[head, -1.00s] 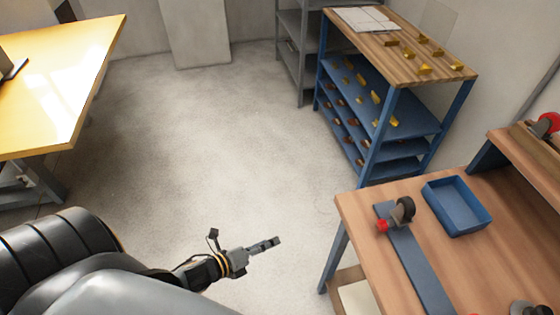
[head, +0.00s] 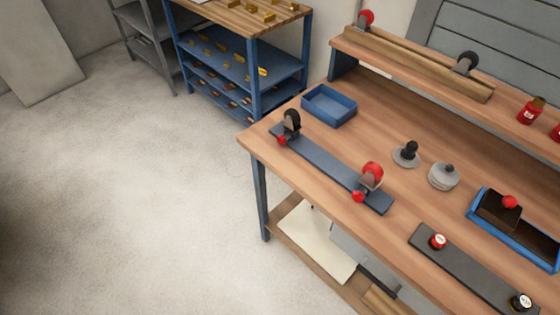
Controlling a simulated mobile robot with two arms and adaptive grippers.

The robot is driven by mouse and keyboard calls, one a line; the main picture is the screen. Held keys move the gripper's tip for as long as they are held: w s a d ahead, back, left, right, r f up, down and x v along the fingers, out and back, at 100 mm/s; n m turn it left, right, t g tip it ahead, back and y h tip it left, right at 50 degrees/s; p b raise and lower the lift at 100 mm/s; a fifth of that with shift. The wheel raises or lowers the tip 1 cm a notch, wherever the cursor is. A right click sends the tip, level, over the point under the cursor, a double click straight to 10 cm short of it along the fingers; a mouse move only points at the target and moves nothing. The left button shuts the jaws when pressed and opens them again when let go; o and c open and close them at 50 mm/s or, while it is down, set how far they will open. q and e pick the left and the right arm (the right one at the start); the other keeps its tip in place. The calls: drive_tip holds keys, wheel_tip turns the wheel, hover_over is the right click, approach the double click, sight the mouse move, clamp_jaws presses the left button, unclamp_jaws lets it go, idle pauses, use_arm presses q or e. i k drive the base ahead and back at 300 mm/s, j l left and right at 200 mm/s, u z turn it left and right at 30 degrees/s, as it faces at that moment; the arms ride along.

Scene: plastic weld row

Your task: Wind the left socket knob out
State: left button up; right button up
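A long blue-grey plate (head: 325,168) lies on the wooden bench. At its left end stands a fixture with a black wheel (head: 291,119) and a small red knob (head: 282,141). At its right end stands a fixture with a red wheel (head: 372,172) and a small red knob (head: 358,196). Nearer the front edge, a dark plate (head: 473,268) bears a red round knob with a pale top (head: 438,241) on its left and a black one (head: 522,301) on its right. I cannot tell which is the socket knob. Neither of my grippers shows.
The bench (head: 330,215) also holds a blue tray (head: 329,105), a dark post on a grey disc (head: 406,154), a grey lidded pot (head: 443,177) and a blue-edged box (head: 513,235). A raised shelf (head: 410,65) runs behind. The floor (head: 130,200) at left is clear.

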sight(281, 139)
drive_tip(key=k+j+u, duration=0.1)
drive_tip(key=u, duration=1.2)
drive_tip(key=i+j, duration=0.1)
drive_tip(key=i, duration=0.4)
drive_tip(key=i+j, duration=0.15)
drive_tip(key=i, duration=0.35)
drive_tip(key=i+j, duration=0.1)
drive_tip(key=i, duration=0.4)
drive_tip(key=i+l+z, duration=0.2)
drive_tip(key=i+z, duration=0.25)
drive_tip(key=i+l+z, duration=0.1)
drive_tip(key=i+z, duration=0.2)
drive_tip(key=z, duration=0.15)
drive_tip(key=i+z, duration=0.45)
drive_tip(key=i+j+z, duration=0.25)
drive_tip(key=z, duration=0.2)
drive_tip(key=i+z, duration=0.2)
drive_tip(key=z, duration=0.25)
drive_tip(key=i+z, duration=0.2)
drive_tip(key=z, duration=0.25)
drive_tip(key=i+j+z, duration=0.15)
drive_tip(key=z, duration=0.35)
drive_tip(key=i+j+z, duration=0.2)
drive_tip(key=z, duration=0.25)
